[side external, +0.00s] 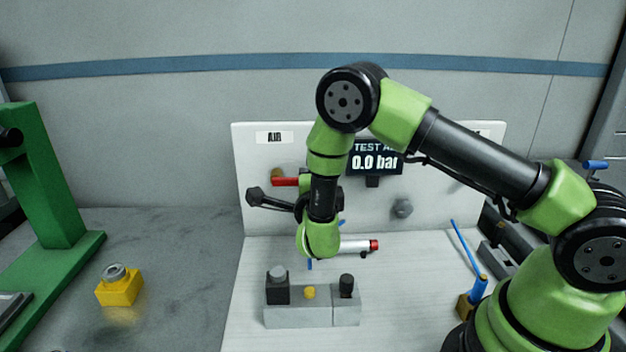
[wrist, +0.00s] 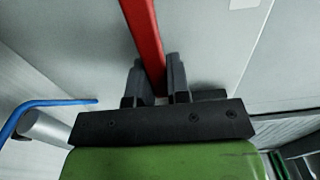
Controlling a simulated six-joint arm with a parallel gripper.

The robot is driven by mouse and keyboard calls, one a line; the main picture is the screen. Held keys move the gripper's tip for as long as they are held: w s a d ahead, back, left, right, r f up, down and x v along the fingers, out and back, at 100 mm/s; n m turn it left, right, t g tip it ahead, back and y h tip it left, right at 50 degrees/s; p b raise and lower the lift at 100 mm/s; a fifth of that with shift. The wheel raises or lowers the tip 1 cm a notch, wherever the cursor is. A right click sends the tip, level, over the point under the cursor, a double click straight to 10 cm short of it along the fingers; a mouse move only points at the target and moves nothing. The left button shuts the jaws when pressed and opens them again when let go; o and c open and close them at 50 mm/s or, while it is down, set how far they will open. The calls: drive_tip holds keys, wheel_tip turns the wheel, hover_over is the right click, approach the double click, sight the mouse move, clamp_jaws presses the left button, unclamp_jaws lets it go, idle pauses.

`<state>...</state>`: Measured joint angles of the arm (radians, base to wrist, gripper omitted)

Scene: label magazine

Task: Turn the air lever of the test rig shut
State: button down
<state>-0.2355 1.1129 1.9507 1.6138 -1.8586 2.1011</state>
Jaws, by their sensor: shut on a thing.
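The air lever (side external: 285,181) is a red bar on the white panel, under the "AIR" label. It lies about level, with a brass fitting (side external: 277,172) at its left end. In the wrist view the red lever (wrist: 146,38) runs from the top edge down between the two dark fingers of my gripper (wrist: 157,80). The fingers are shut on it. In the side view my own wrist hides the fingers and the lever's right end. The test rig's display (side external: 375,162) reads 0.0 bar.
A grey fixture block (side external: 290,317) with knobs stands in front of the panel. A white cylinder (side external: 352,247) with a red end lies behind it. A blue-handled part (side external: 478,290) is at right. A yellow block (side external: 120,290) and green press (side external: 50,190) stand left.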

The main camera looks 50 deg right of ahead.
drive_tip(key=shift+a+f, duration=0.15)
drive_tip(key=c, duration=1.1)
unclamp_jaws()
drive_tip(key=v, duration=1)
drive_tip(key=shift+w, duration=0.1)
